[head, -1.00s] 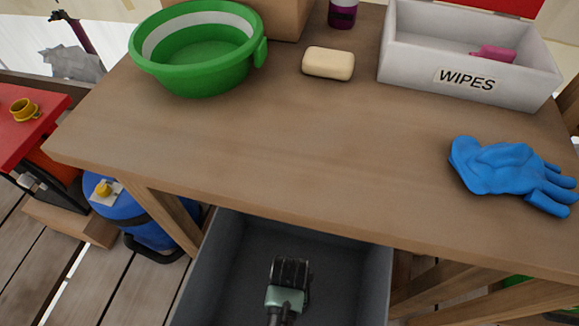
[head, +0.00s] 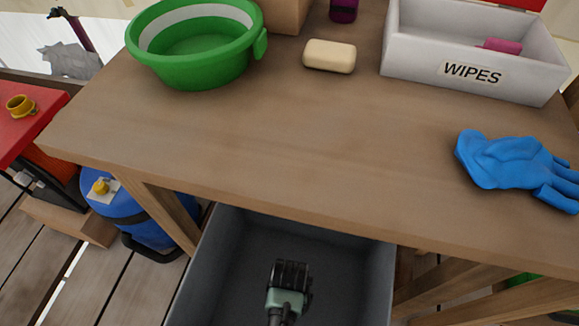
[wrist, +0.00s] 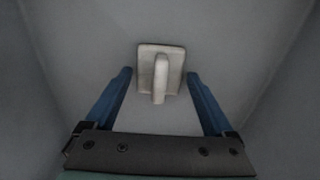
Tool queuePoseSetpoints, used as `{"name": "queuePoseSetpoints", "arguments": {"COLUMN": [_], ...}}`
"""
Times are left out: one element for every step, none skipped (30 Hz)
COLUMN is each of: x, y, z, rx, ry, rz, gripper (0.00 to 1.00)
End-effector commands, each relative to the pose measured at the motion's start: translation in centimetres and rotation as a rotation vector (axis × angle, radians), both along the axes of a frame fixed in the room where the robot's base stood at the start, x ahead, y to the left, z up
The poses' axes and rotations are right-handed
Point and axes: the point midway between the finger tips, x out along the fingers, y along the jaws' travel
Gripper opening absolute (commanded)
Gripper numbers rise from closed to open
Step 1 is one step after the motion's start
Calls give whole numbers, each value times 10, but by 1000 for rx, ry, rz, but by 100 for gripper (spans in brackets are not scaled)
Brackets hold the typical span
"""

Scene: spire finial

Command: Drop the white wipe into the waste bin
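The waste bin (head: 382,270) is the grey open container below the table's front edge, and its inner walls fill the wrist view. My gripper (head: 291,266) is inside its opening, pointing down. In the wrist view its two blue fingers are spread apart with nothing clamped between them. The white wipe (wrist: 160,70), a pale square with a raised ridge in the middle, shows inside the bin between and beyond the fingertips. A gap shows on each side of it. I cannot tell how far below the fingers it is. It is hidden in the head view.
The wooden table (head: 270,135) overhangs the bin's far side. On it are a green basin (head: 195,70), a soap bar (head: 329,56), a white box labelled WIPES (head: 430,68) with a pink thing in it, and a blue glove (head: 515,165). A blue canister (head: 130,210) stands left of the bin.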

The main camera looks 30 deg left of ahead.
Motion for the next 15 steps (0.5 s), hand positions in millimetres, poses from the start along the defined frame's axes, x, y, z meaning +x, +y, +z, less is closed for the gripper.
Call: {"name": "queuePoseSetpoints", "arguments": {"x": [0, 0, 0, 0, 0, 0, 0, 0, 0, 0, 0, 0, 1, 1, 0], "y": [0, 0, 0, 0, 0, 0, 0, 0, 0, 0, 0, 0, 0, 0, 0], "z": [0, 0, 0, 0, 0, 0, 0, 1, 2, 4, 6, 11, 15, 21, 29], "rx": [0, 0, 0, 0, 0, 0, 0, 0, 0, 0, 0, 0, 1, 1, 1], "ry": [0, 0, 0, 0, 0, 0, 0, 0, 0, 0, 0, -1, -3, -2, -2], "rz": [0, 0, 0, 0, 0, 0, 0, 0, 0, 0, 1, 1, 1, 1, 0], "gripper": [99, 100, 100, 100, 100, 100, 100, 100, 100, 100, 100, 100, 100, 100, 100]}}
